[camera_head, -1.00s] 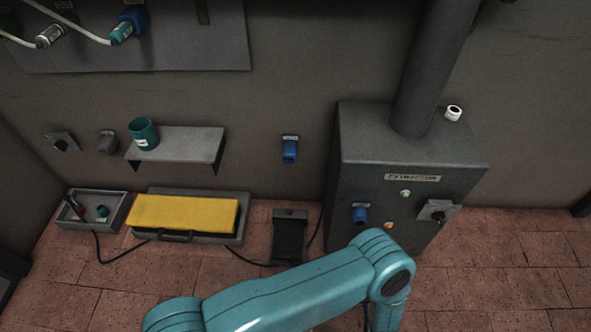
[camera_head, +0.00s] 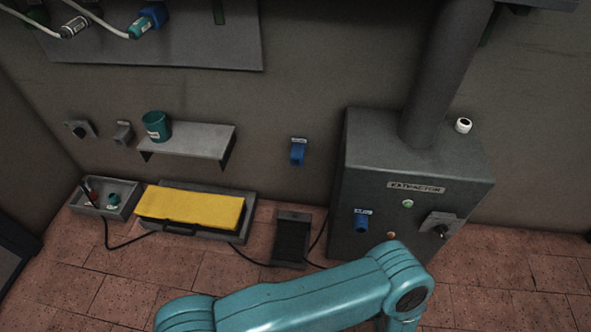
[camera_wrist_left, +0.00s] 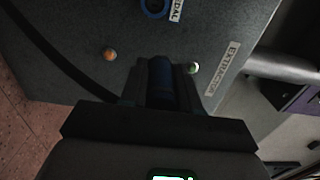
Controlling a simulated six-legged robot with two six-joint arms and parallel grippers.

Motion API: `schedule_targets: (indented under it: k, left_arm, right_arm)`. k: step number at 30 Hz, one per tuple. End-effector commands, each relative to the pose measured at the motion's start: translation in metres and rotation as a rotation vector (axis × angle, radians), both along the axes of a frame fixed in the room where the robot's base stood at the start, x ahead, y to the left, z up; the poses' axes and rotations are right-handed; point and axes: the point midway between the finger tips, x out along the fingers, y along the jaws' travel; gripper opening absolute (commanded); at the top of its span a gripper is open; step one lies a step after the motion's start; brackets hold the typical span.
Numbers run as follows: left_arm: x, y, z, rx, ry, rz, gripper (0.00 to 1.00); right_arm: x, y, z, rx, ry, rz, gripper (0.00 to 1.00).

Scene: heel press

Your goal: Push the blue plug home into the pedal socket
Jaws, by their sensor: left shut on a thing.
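The pedal socket, a blue ring with a label reading "PEDAL" (camera_wrist_left: 155,8), is at the top edge of the left wrist view, on the face of the grey extractor cabinet. In the head view a blue socket (camera_head: 361,223) shows on the cabinet front. My left gripper (camera_wrist_left: 162,75) is shut on the dark blue plug (camera_wrist_left: 160,84), which sits between its fingers. The plug points toward the cabinet face and appears apart from the socket. In the head view my teal arm shows, but its gripper is hidden. My right gripper is in neither view.
The extractor cabinet (camera_head: 385,165) has a green light (camera_head: 407,203), an orange light (camera_wrist_left: 109,54) and a dark switch (camera_head: 440,225). A black pedal (camera_head: 291,238), yellow-topped box (camera_head: 192,207) and grey tray (camera_head: 106,198) are on the floor. Another blue socket (camera_head: 298,152) is on the wall.

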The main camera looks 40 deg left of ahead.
Motion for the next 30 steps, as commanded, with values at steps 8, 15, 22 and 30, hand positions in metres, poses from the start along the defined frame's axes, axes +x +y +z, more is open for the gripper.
schedule_targets:
  k: [8,15,22,30]
  left_arm:
    - [-0.016,0.006,-0.004,0.005,-0.004,-0.032,0.00]
    - [-0.026,0.022,-0.010,0.003,-0.006,-0.027,0.00]
    - [-0.031,0.030,-0.012,0.001,-0.009,-0.027,0.00]
    - [-0.031,0.031,-0.012,0.001,-0.009,-0.025,0.00]
  right_arm:
    - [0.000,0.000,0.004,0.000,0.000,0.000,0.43]
    - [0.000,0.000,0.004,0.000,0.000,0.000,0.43]
    - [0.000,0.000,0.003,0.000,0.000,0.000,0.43]
    - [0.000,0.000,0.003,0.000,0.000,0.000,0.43]
